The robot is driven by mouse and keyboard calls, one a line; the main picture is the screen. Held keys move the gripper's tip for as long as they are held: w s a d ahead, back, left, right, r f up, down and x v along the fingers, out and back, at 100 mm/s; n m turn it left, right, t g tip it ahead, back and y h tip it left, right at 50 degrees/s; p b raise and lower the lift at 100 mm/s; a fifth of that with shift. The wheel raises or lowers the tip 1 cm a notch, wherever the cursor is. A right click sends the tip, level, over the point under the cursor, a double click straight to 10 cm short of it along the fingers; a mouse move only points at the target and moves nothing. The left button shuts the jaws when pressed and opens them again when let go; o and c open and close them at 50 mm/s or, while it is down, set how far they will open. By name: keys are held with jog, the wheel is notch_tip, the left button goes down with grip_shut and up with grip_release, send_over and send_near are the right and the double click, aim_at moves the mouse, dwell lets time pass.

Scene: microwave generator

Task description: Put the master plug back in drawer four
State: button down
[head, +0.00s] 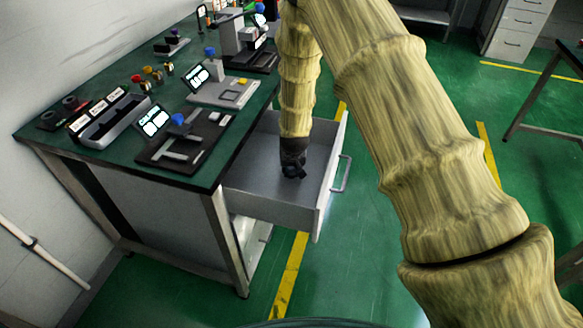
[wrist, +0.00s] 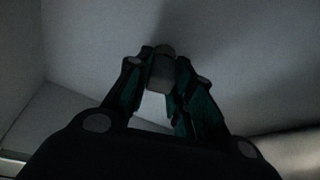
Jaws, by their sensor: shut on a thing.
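The open drawer (head: 262,185) is pulled out from under the green workbench and looks otherwise empty. I cannot read a number on it. My gripper (head: 293,172) points down inside the drawer, near its floor. In the wrist view my gripper (wrist: 163,75) is shut on a small pale grey piece, the plug (wrist: 162,72), held between the fingertips.
The green workbench (head: 60,150) on the left carries gauges, displays and fixtures. The drawer front (head: 325,185) with its handle (head: 341,174) stands to the right of my gripper. Drawer walls surround my gripper. Grey cabinets (head: 518,28) stand at the far right. The green floor nearby is clear.

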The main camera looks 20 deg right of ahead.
jog(key=c, duration=1.3)
grip_release()
jog(key=shift+o, duration=0.2)
jog(key=v, duration=1.2)
jog(key=shift+r, duration=0.1)
